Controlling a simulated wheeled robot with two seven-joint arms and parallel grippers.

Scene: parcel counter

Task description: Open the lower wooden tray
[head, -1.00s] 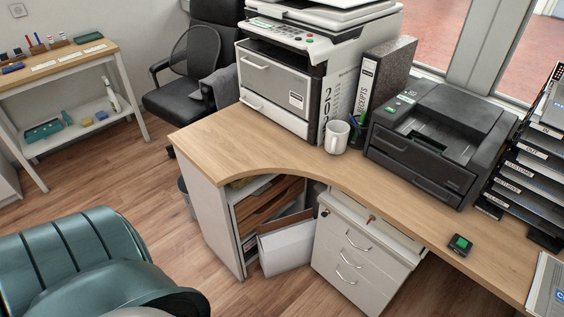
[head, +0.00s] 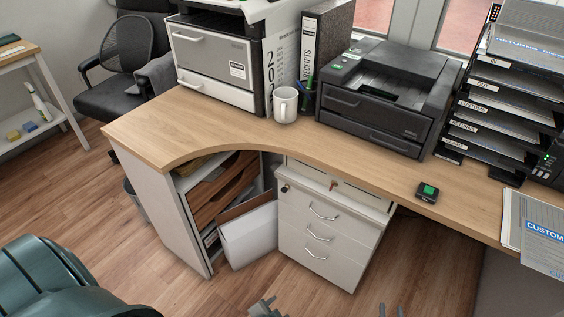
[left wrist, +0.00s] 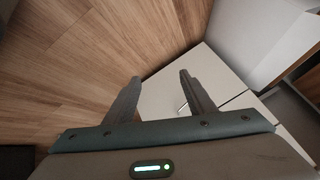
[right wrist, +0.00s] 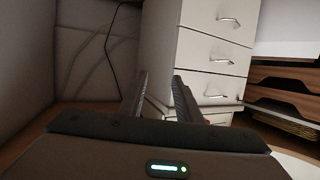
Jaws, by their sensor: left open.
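Two wooden trays sit one above the other in the open shelf under the desk's left part. The lower wooden tray (head: 212,208) is below the upper wooden tray (head: 210,186); both look shut in the head view. The lower tray also shows at the right edge of the right wrist view (right wrist: 290,99). My left gripper (head: 265,308) is open and empty, low in front of the white box and drawers. My right gripper (head: 391,311) is open and empty at the bottom edge, right of the drawers. Both grippers are apart from the trays.
Wooden floor (head: 150,245) is clear before the shelf.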

